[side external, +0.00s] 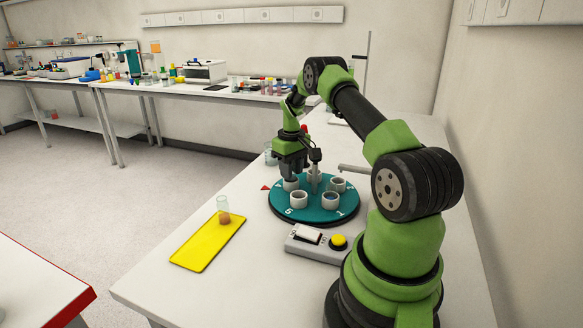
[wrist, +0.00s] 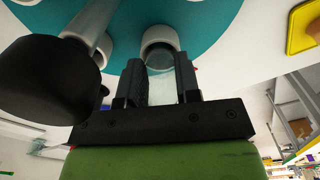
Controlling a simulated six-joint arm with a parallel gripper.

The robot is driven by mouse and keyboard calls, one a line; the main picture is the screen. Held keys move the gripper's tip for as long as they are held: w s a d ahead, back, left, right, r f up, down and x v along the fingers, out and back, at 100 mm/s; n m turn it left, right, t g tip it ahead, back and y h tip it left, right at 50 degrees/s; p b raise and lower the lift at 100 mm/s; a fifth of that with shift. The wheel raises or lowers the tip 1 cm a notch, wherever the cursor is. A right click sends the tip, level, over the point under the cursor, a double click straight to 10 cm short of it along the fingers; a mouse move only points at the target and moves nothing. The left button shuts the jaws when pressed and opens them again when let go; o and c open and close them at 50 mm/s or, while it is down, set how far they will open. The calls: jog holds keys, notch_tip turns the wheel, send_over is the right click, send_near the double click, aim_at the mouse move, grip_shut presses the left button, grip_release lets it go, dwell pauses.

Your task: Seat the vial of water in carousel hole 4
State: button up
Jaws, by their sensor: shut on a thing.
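My gripper (side external: 291,172) is over the left side of the teal carousel (side external: 315,218), right above a white holder ring (side external: 290,185). In the wrist view my gripper (wrist: 160,82) is shut on a clear vial (wrist: 160,86) with pale, nearly colourless contents. The vial points at the mouth of a white holder (wrist: 160,36); its end overlaps the mouth, and I cannot tell whether it is inside. In the side view the jaws hide the vial. The digits 5 and 1 show on the carousel's near rim; the number at the ring below me is unclear.
A grey post with a black knob (wrist: 45,80) stands close beside my gripper at the carousel's middle. A box with a yellow button (side external: 339,241) sits in front. A red pointer (side external: 265,187) is at left.

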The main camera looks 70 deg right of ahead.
jog(key=shift+f, duration=0.6)
jog(key=shift+r, duration=0.95)
jog(key=o, duration=1)
jog(key=shift+c, duration=0.2)
